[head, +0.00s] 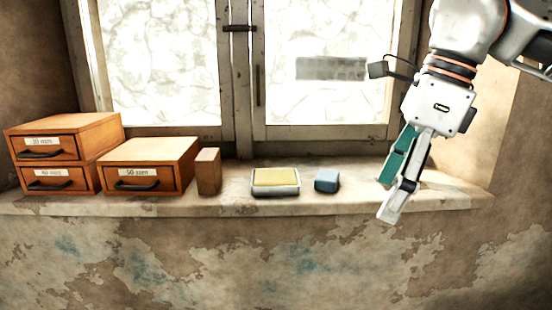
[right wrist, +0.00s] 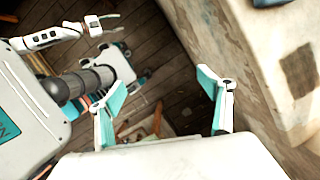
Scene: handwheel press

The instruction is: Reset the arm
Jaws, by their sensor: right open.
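My right gripper (head: 388,198) hangs at the right end of the window sill, fingers pointing down, open and empty. In the right wrist view its two fingers (right wrist: 160,95) stand wide apart with nothing between them. My left gripper (right wrist: 108,24) shows small at the upper left of the right wrist view, over the plank floor; whether it is open is too small to tell. It is not in the head view. No handwheel press shows in either view.
The stone sill (head: 225,200) holds wooden drawer boxes (head: 150,152), a wooden block (head: 208,172), a yellow-topped tray (head: 275,184) and a blue block (head: 326,180). The window (head: 250,95) stands behind. In the right wrist view, a wall (right wrist: 262,60) lies right of the gripper.

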